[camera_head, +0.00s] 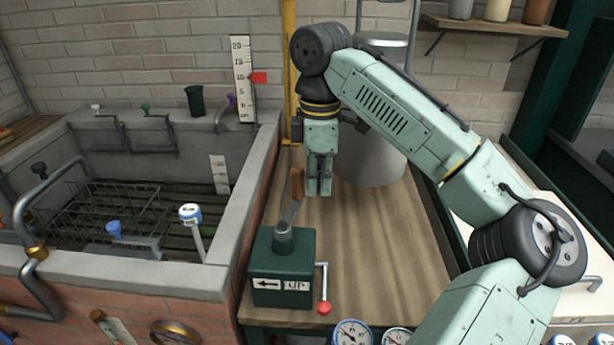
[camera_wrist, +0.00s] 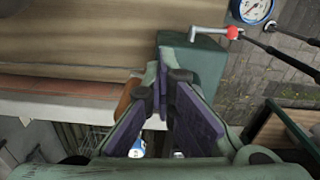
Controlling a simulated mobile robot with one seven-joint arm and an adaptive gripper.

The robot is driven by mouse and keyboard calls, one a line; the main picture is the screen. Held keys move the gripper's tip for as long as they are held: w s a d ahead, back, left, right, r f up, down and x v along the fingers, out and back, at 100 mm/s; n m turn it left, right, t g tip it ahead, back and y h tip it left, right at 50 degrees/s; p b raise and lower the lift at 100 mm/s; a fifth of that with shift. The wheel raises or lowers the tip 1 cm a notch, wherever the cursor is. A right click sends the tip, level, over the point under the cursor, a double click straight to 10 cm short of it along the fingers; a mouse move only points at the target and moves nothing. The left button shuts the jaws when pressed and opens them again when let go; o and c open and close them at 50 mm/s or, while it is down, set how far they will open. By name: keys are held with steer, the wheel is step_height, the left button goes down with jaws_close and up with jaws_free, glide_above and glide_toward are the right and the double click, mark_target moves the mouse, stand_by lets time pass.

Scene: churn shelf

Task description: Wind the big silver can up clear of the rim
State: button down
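The big silver can (camera_head: 372,165) stands upright at the back of the wooden table, partly hidden behind my arm. A green crank box (camera_head: 282,268) with a left arrow and "UP" on its front sits at the table's near left. Its grey crank arm (camera_head: 289,214) carries an upright wooden handle (camera_head: 298,182). My gripper (camera_head: 318,190) points down just right of the handle, apart from it. In the wrist view the purple-padded fingers (camera_wrist: 171,80) have a narrow empty gap, and the wooden handle (camera_wrist: 124,98) is outside them on the left.
A red-knobbed lever (camera_head: 323,307) sticks out right of the crank box. The brick trough (camera_head: 240,190) on the left holds a wire basket (camera_head: 90,215). A scale with a red pointer (camera_head: 259,78) and a yellow post (camera_head: 290,75) stand behind. The table's front middle is clear.

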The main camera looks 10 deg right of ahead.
steer(key=s, duration=0.8)
steer(key=shift+s+a, duration=0.3)
steer(key=shift+a, duration=0.1)
steer(key=c, duration=1.9)
jaws_free()
step_height(320, 180, up, 8)
steer(key=shift+f, duration=0.25)
